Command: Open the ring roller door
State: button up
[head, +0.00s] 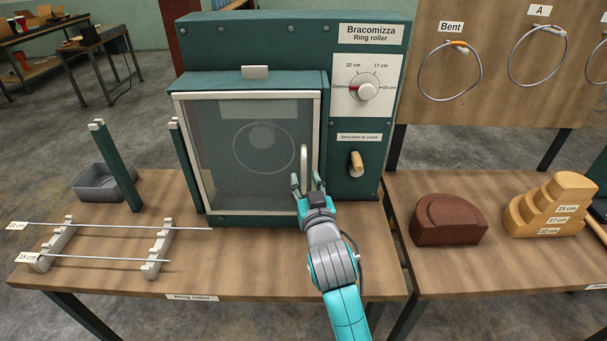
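The ring roller (290,45) is a dark green machine at the back of the wooden table. Its door (225,165) is a clear panel in a pale frame, and it looks shut. A ring shape shows behind the panel. The pale vertical door handle (304,160) is at the door's right side. My gripper (308,182) is at the lower end of the handle with its fingers pointing up and spread apart. I cannot tell whether the fingers touch the handle. The dial (366,88) and a wooden-tipped lever (355,163) are to the right of the door.
Metal rods (110,227) lie on a rack at the left, near a grey tray (100,182) and green posts (115,165). A brown block (448,220) and stepped wooden forms (550,207) stand on the right table. The tabletop before the door is mostly clear.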

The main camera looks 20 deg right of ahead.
aim_at(305, 176)
jog(key=shift+w+d, duration=0.15)
jog(key=shift+w, duration=0.65)
jog(key=shift+w+d, duration=0.1)
jog(key=shift+w, duration=0.65)
grip_shut()
